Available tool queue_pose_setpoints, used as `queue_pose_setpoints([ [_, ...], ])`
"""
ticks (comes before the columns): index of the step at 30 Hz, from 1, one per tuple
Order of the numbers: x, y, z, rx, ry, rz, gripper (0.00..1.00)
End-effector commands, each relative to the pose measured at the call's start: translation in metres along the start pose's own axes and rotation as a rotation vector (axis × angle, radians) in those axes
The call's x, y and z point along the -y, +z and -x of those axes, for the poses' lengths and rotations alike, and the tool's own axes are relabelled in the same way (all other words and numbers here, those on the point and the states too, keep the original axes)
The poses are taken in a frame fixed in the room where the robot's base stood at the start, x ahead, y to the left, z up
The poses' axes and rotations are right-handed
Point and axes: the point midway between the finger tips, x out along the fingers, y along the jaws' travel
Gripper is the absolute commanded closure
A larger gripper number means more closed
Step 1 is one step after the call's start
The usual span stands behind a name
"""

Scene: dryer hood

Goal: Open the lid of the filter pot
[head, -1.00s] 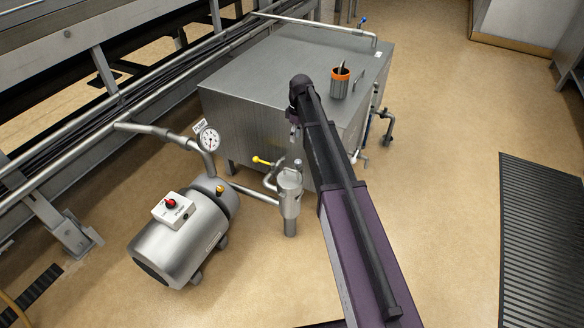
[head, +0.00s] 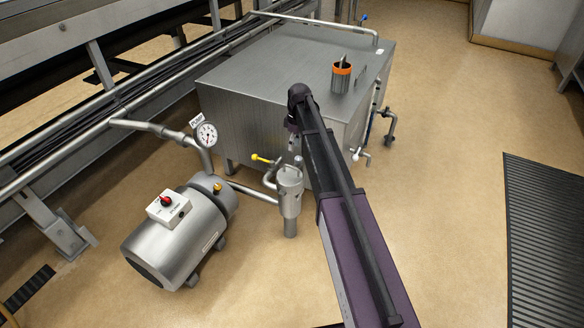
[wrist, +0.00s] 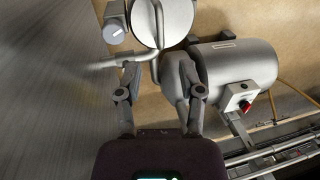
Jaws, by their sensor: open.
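The filter pot (head: 290,200) is a grey metal cylinder standing in front of the steel tank, beside a motor-like drum. In the wrist view its round lid (wrist: 174,22) is at the top middle, with a bar handle (wrist: 158,28) across it. The lid looks shut. A round knob (wrist: 115,32) sits at the pot's left side. My gripper (wrist: 158,66) is open and empty, its two fingers apart just short of the lid and in line with the handle. In the head view my arm hides most of the gripper.
The steel tank (head: 255,85) stands behind the pot, with an orange-rimmed cup (head: 341,77) on top. A yellow-handled valve (head: 262,158) and a gauge (head: 206,135) are close by.

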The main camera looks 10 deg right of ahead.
Motion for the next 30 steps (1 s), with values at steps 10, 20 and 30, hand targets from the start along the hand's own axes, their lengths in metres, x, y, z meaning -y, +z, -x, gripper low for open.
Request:
queue_pose_setpoints([
  [10,-0.001,0.0,-0.032,0.0,0.0,0.0,0.5],
  [20,-0.001,0.0,-0.058,0.0,0.0,0.0,0.5],
  [30,0.0,0.0,-0.078,0.0,0.0,-0.001,0.5],
])
